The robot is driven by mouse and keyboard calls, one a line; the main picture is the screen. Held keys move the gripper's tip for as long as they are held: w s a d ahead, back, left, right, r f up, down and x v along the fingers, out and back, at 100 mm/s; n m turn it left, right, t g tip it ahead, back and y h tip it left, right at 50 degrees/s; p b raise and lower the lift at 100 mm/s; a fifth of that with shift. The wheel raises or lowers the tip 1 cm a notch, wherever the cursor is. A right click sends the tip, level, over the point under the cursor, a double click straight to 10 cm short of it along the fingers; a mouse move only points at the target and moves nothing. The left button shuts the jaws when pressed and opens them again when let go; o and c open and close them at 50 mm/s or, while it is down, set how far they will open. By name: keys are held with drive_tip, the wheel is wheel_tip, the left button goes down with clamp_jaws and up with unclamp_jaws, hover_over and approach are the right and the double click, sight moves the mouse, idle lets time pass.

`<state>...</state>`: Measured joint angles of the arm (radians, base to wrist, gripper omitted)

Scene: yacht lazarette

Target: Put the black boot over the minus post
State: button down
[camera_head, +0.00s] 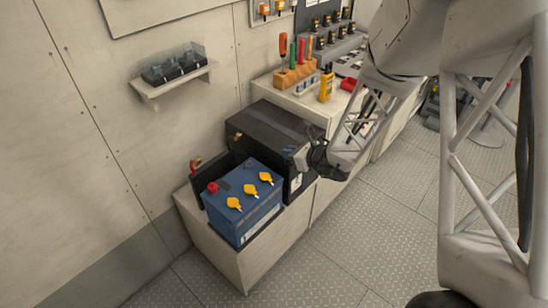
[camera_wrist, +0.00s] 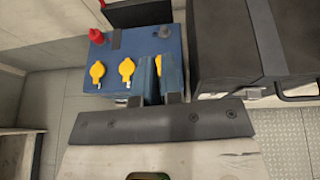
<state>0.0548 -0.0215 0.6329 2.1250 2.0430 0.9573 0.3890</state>
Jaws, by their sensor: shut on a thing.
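The blue battery (camera_head: 245,199) sits on the white counter, with yellow caps along its top. It also shows in the wrist view (camera_wrist: 103,55). A red cover (camera_wrist: 95,35) stands over the post at its far left. The grey minus post (camera_wrist: 166,32) is bare at its far right. My gripper (camera_head: 303,158) is beside the battery's right, near the large black box. In the wrist view my gripper (camera_wrist: 160,70) has its two fingers a little apart, before the right yellow cap. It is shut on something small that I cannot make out. I cannot identify the black boot.
The large black box (camera_head: 270,130) with a grey strap stands close right of the battery. A dark upright panel (camera_wrist: 138,14) stands behind the battery. A tool block (camera_head: 295,77) and yellow meter (camera_head: 326,87) are farther back. Bare floor lies in front.

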drive_tip(key=r+x, duration=0.2)
drive_tip(key=x, duration=0.7)
drive_tip(key=a+r+x, duration=0.1)
drive_tip(key=x, duration=0.8)
drive_tip(key=shift+w+a+r+m+h, duration=0.3)
drive_tip(key=shift+w+a+m+h, duration=0.1)
drive_tip(key=shift+w, duration=0.05)
drive_tip(key=shift+f, duration=0.3)
drive_tip(key=shift+f, duration=3.75)
drive_tip(key=c, duration=1.2)
unclamp_jaws()
